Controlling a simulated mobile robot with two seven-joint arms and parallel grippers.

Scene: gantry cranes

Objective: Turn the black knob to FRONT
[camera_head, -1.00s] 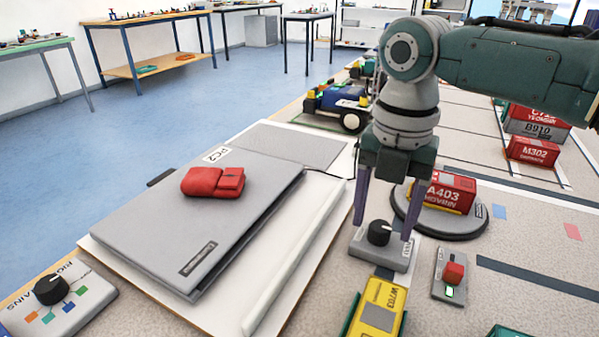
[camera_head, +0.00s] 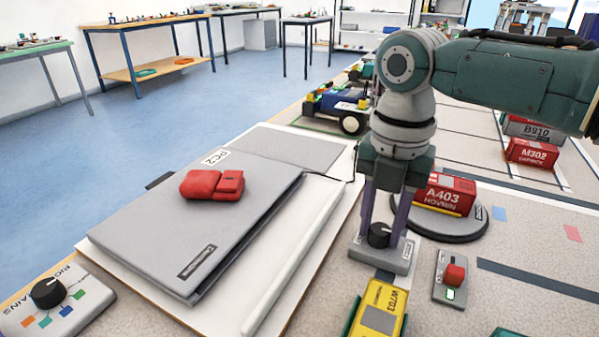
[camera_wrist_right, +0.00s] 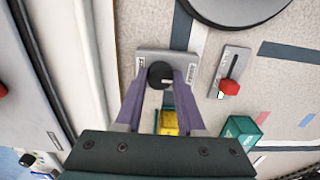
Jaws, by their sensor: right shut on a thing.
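A black knob (camera_head: 379,234) stands on a small grey box (camera_head: 384,256) on the bench. My right gripper (camera_head: 382,232) points down from above and is shut on this knob, one purple finger on each side. In the right wrist view the black knob (camera_wrist_right: 160,74) sits between the fingertips (camera_wrist_right: 160,80), on the grey box (camera_wrist_right: 184,62). Small labels are on the box's ends, but I cannot read them. My left gripper is not in view.
A red switch (camera_head: 454,273) is just right of the box, and a yellow W703 block (camera_head: 379,312) is in front. A red A403 container (camera_head: 446,195) stands on a round turntable behind. Another black knob (camera_head: 47,292) is on a panel at far left.

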